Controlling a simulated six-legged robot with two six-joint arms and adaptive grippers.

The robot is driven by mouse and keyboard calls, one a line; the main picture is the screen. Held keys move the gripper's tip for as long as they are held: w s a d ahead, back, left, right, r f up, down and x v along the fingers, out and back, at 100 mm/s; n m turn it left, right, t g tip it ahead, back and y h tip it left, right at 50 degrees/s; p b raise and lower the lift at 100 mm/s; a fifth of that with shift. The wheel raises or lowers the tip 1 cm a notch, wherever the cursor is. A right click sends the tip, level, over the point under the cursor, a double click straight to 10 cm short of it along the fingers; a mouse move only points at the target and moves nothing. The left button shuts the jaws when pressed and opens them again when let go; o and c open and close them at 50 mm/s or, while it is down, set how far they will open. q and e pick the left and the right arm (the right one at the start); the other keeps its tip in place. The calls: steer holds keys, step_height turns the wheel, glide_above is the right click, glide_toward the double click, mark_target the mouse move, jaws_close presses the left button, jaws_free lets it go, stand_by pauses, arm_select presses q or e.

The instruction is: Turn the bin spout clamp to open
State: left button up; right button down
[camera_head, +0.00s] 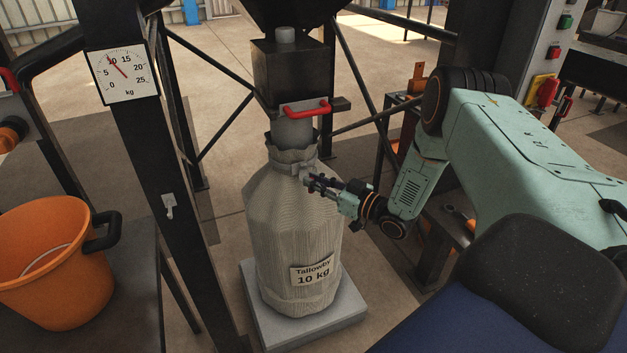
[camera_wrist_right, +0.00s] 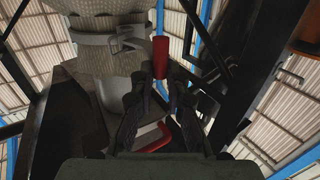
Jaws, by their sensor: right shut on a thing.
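The bin spout clamp (camera_head: 307,165) is a grey band around the spout, at the gathered neck of the pale sack (camera_head: 290,225). In the right wrist view the clamp (camera_wrist_right: 112,42) shows with a short lever ending in a red grip (camera_wrist_right: 160,57). My right gripper (camera_head: 313,181) is at the clamp's front right side. In the wrist view its two fingers (camera_wrist_right: 158,82) are on either side of the red grip, shut on it. The fingers hide the grip in the head view. My left gripper is not in view.
The sack, labelled 10 kg, stands on a grey scale plate (camera_head: 258,316). A red slide handle (camera_head: 306,108) is above the neck. A dial (camera_head: 124,74) on a dark post reads near 10. An orange bucket (camera_head: 55,275) stands at left. Frame struts flank the spout.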

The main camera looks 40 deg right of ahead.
steer(key=shift+d+y, duration=0.1)
steer(key=shift+y, duration=0.2)
steer(key=c, duration=1.3)
jaws_free()
steer(key=shift+c, duration=0.2)
steer(key=v, duration=1.2)
steer(key=shift+r, duration=0.1)
